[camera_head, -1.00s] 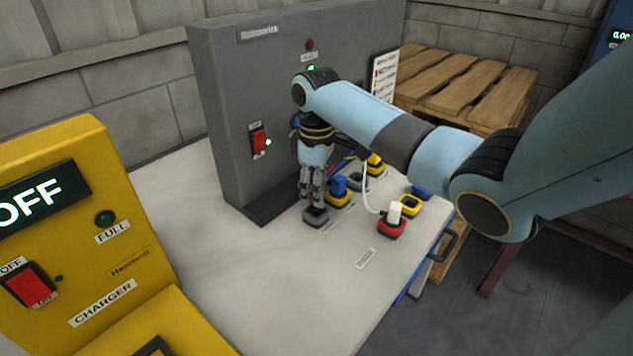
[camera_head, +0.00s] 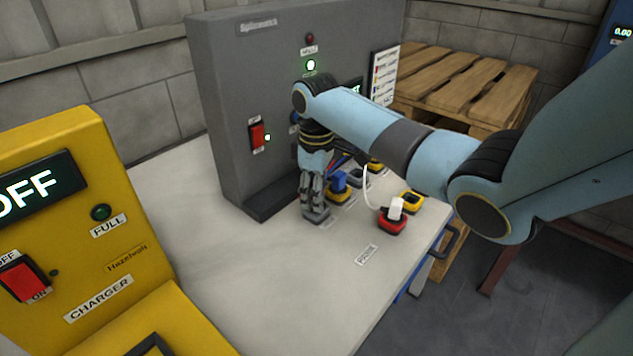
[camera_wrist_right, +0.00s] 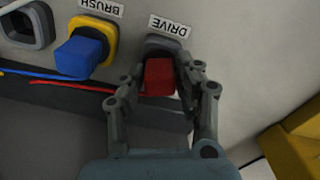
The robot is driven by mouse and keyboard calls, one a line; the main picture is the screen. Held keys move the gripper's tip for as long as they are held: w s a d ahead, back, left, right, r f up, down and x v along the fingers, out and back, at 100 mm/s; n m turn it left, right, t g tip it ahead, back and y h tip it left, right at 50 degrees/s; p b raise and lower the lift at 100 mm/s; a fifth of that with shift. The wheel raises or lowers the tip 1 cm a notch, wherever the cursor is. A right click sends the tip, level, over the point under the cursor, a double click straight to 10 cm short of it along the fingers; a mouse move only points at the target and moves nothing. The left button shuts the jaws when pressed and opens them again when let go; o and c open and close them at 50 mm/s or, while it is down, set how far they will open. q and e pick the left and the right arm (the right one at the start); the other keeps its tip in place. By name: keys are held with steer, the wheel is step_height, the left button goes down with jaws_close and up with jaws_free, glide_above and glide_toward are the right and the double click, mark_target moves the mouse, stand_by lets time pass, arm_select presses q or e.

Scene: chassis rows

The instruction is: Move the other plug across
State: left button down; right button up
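My right gripper (camera_head: 316,210) points down at the front end of the socket row on the bench, beside the grey cabinet. In the right wrist view the gripper (camera_wrist_right: 162,78) has a finger on each side of a red plug (camera_wrist_right: 159,78), closed on it. The plug is at a grey socket (camera_wrist_right: 163,45) labelled DRIVE; the fingers partly hide how deep it sits. A blue plug (camera_head: 338,181) stands in a yellow socket labelled BRUSH. A white plug (camera_head: 396,208) with a white cable stands in a red socket (camera_head: 391,222). My left gripper is not in view.
An empty yellow socket (camera_head: 411,203) lies behind the red one. A yellow charger (camera_head: 70,240) stands at left. The bench's front is clear.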

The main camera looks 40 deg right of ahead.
steer(key=o, duration=0.4)
steer(key=shift+c, duration=0.2)
step_height(320, 180, up, 12)
stand_by(0.6)
